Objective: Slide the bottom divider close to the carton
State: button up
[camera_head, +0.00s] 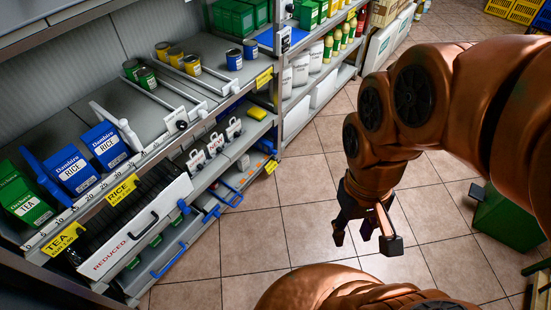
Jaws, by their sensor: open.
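A blue divider (43,174) stands on the top visible shelf, between a green tea carton (24,197) and a blue rice carton (70,170). A second blue rice carton (105,146) stands further right. A white divider (118,127) stands just right of that carton, with a small gap that is hard to judge. My gripper (366,236) is open and empty. It hangs above the tiled floor, well right of the shelf and touching nothing.
Numbered scale and yellow tags (122,188) line the shelf edge. A white "REDUCED" box (128,232) juts out below. A green box (508,218) sits on the floor at right. The floor (260,235) before the shelf is clear.

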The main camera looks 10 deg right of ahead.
aim_at(263, 145)
jog(key=u, duration=0.45)
jog(key=i, duration=1)
jog(key=z, duration=0.05)
